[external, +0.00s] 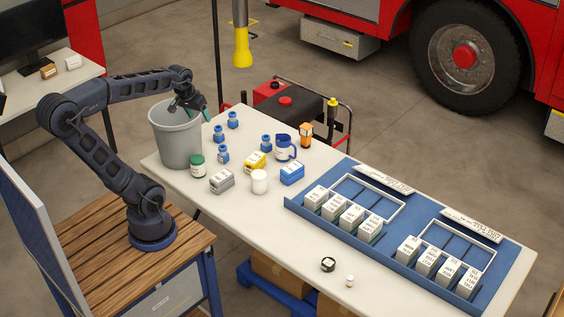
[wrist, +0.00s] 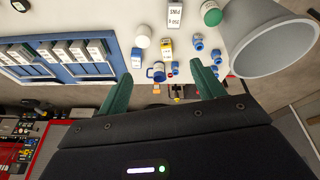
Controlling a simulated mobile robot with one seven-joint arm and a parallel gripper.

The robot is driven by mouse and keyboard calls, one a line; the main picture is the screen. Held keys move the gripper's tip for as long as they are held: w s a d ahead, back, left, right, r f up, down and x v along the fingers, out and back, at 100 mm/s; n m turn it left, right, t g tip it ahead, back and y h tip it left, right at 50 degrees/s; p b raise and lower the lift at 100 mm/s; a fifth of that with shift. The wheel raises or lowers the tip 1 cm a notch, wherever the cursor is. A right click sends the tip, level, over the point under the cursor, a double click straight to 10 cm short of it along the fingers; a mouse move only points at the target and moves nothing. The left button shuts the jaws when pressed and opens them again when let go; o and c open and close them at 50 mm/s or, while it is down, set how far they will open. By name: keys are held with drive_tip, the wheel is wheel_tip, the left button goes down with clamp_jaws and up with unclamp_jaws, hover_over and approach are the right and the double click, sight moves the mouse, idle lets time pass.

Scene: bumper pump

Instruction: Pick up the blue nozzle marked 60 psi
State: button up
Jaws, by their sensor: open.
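Several small blue nozzles stand on the white table, among them ones at the back left (external: 232,119), beside the bin (external: 219,134), nearer the front (external: 223,154) and by the blue mug (external: 266,143). The wrist view shows blue nozzles (wrist: 197,42) too. Their markings are too small to read, so I cannot tell which says 60 psi. My gripper (external: 193,103) is open and empty, raised above the grey bin (external: 175,135), left of the nozzles. Its green fingers (wrist: 163,88) are spread wide in the wrist view, with nothing between them.
A green-lidded jar (external: 197,166), grey box (external: 221,181), white cup (external: 259,182), yellow box (external: 255,161), blue box (external: 292,173), blue mug (external: 286,148) and orange bottle (external: 306,133) stand near the nozzles. A blue rack (external: 340,233) with white boxes fills the right side.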

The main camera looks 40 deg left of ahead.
drive_tip(key=w+a+f+n+g, duration=0.15)
drive_tip(key=w+a+n, duration=0.35)
drive_tip(key=w, duration=0.9)
drive_tip(key=n+g, duration=0.3)
drive_tip(key=n, duration=0.8)
hover_over(218, 128)
drive_tip(key=shift+t, duration=0.25)
wheel_tip(218, 128, down, 34)
drive_tip(key=shift+d+r, duration=0.1)
drive_tip(key=shift+r, duration=0.15)
drive_tip(key=shift+f, duration=0.55)
wheel_tip(218, 128, down, 5)
drive_tip(key=shift+r, duration=0.1)
drive_tip(key=shift+w+a+f, duration=0.15)
drive_tip(key=shift+a+f, duration=0.05)
drive_tip(key=shift+f, duration=1.15)
drive_tip(key=shift+w+a+f, duration=0.1)
drive_tip(key=shift+a+f, duration=0.05)
drive_tip(key=shift+f, duration=1.15)
drive_tip(key=c, duration=1.2)
